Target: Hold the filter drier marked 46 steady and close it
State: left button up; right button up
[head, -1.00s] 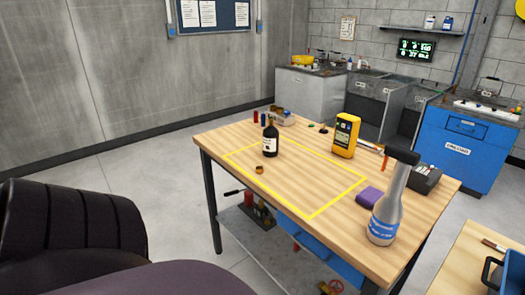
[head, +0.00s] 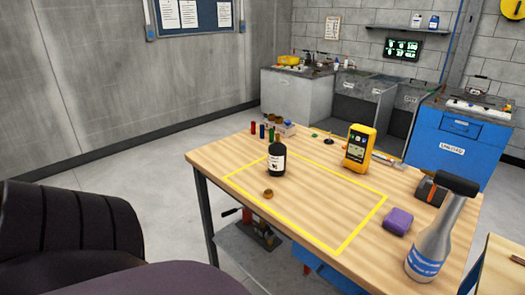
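A dark bottle-shaped canister with a white label (head: 276,160) stands upright inside the yellow outline on the wooden workbench (head: 225,158). It looks like the filter drier, but its marking is too small to read. A small brown-copper round piece (head: 268,194), perhaps its cap, lies on the bench just in front of it, apart from it. Neither of my grippers is in view, and nothing touches the canister.
A yellow meter (head: 359,149) stands behind the outline. A purple block (head: 398,221), a grey spray bottle (head: 432,240) and a dark device (head: 432,190) are at the right. Several small coloured cylinders (head: 263,131) stand at the back left. The outlined area is otherwise mostly clear.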

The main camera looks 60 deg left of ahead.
aim_at(277, 151)
jog(key=j, duration=0.75)
jog(key=k+j, duration=0.1)
jog(key=j, duration=0.65)
